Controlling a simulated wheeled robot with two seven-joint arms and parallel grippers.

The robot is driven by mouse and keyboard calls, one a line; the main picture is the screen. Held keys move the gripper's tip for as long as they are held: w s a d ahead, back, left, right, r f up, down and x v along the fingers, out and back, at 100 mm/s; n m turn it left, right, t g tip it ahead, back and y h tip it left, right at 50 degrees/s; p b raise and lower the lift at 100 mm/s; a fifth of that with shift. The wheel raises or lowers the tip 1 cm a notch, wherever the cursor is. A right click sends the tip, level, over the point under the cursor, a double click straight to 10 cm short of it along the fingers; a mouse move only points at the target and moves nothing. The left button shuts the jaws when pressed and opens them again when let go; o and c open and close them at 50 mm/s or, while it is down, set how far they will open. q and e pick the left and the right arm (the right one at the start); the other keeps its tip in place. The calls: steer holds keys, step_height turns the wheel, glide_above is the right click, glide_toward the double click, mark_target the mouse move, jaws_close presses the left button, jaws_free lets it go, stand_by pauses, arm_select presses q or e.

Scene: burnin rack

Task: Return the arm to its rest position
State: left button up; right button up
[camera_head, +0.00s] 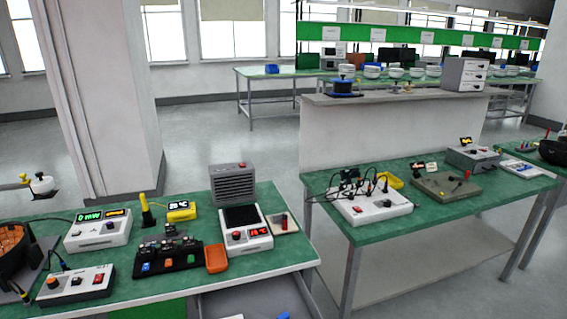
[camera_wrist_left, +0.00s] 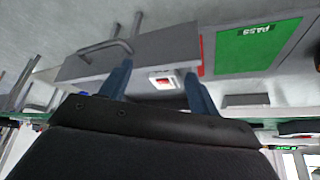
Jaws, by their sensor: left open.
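My left gripper (camera_wrist_left: 158,70) shows in the left wrist view with its two blue fingers spread apart. It is open, and nothing is clearly held between the fingers. A small white block with a red patch (camera_wrist_left: 165,80) appears between the fingers in the picture; how far off it is I cannot tell. A grey drawer-like box with a bar handle (camera_wrist_left: 105,50) lies beyond the fingers. Neither gripper shows in the head view, and my right gripper is in no view.
A green panel marked PASS (camera_wrist_left: 255,45) is beside the grey box. In the head view, the near green bench (camera_head: 130,292) carries meters, a black fixture (camera_head: 168,257) and an orange tray (camera_head: 216,258). An open grey drawer (camera_head: 262,300) is below its right side. Another bench (camera_head: 385,232) stands right.

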arm_select(q)
steer(key=s+f+g, duration=0.2)
steer(key=s+f, duration=0.3)
steer(key=s, duration=0.3)
steer(key=s+f+g, duration=0.1)
steer(key=s+f, duration=0.5)
steer(key=s, duration=0.3)
steer(key=shift+s+a+n+g, duration=0.15)
steer(key=shift+s+n+g, duration=0.1)
steer(key=shift+n+g, duration=0.15)
steer(key=shift+f, duration=0.1)
